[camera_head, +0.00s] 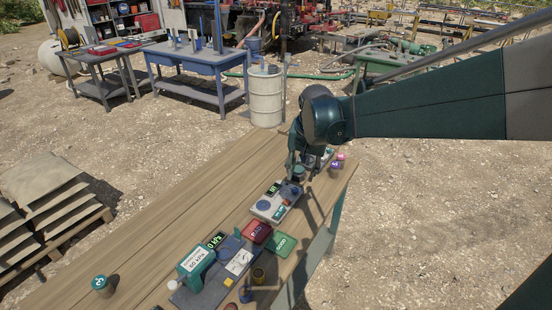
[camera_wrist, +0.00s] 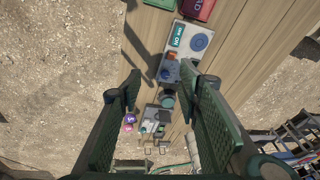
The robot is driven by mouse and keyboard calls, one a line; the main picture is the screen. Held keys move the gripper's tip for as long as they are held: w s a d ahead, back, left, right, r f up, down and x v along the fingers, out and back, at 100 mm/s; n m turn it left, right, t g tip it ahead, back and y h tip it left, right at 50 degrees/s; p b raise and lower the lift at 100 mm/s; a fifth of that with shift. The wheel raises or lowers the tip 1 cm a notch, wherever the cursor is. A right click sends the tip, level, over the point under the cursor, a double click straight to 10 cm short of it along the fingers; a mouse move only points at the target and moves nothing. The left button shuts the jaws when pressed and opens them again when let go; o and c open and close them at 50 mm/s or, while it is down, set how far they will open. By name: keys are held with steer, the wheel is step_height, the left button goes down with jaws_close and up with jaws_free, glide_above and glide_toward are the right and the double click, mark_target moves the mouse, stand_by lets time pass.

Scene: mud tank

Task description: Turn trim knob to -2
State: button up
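My gripper (camera_head: 298,168) points down over the far part of the wooden table, just beyond a pale control box (camera_head: 268,208). In the wrist view my gripper (camera_wrist: 161,76) is open, its two dark green fingers wide apart. A dark teal round knob (camera_wrist: 167,102) shows in the gap between them, with no visible contact. No trim marking or knob setting can be read, and I cannot tell which knob is the trim knob.
A red box (camera_head: 256,231), a green plate (camera_head: 282,244) and a teal gauge unit (camera_head: 196,260) stand nearer on the table (camera_head: 150,245). Small pink and purple knobs (camera_head: 338,160) sit close to my gripper at the right edge. A metal drum (camera_head: 265,98) stands behind.

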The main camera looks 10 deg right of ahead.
steer(key=w+d+f+m+g+p, duration=0.1)
steer(key=w+d+f+m+p, duration=0.1)
steer(key=w+f, duration=0.45)
steer(key=m+g+p, duration=0.2)
steer(key=m+p, duration=0.1)
glide_above(295, 189)
steer(key=shift+s+f, duration=0.1)
steer(key=shift+f, duration=4.2)
steer(key=shift+f, duration=0.1)
steer(key=shift+f, duration=3.8)
steer(key=c, duration=0.9)
